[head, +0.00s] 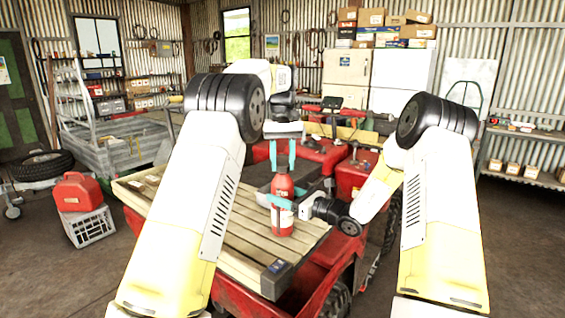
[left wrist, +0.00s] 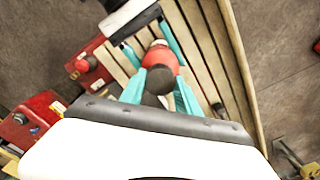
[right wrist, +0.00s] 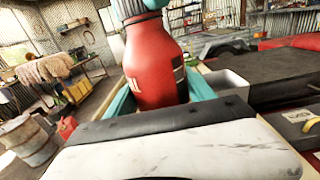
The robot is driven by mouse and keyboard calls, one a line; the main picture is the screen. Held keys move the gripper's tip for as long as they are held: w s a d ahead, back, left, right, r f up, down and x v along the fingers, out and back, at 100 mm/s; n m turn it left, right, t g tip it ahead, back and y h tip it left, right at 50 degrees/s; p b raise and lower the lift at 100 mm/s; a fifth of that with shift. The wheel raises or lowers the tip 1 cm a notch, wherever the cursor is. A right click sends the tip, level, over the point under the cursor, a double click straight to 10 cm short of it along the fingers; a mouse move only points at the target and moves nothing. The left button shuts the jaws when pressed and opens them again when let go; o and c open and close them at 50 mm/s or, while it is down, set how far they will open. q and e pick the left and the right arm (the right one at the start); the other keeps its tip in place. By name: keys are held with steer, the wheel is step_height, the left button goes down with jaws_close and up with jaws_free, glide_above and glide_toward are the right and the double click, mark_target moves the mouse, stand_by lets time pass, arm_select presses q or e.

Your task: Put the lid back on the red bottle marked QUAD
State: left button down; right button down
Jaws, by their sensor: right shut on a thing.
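The red bottle (head: 282,219) stands upright on the slatted wooden bed of the red quad. My right gripper (head: 278,202) is shut around its body from the side; the bottle also shows large in the right wrist view (right wrist: 160,75). The grey lid (left wrist: 158,81) is at the top of the bottle's neck, between the fingers of my left gripper (left wrist: 160,92). My left gripper points straight down from above in the head view (head: 282,165), its fingers apart on either side of the lid. Whether the lid is fully seated is hidden. The QUAD marking is not readable.
A red fuel can (head: 77,192) sits on a grey crate (head: 89,226) at the left. A metal trailer (head: 117,150) stands behind them. Shelves (head: 530,170) line the right wall.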

arm_select(q)
steer(key=c, duration=0.8)
jaws_free()
steer(key=shift+r, duration=3.75)
arm_select(e)
steer(key=shift+c, duration=1.3)
jaws_free()
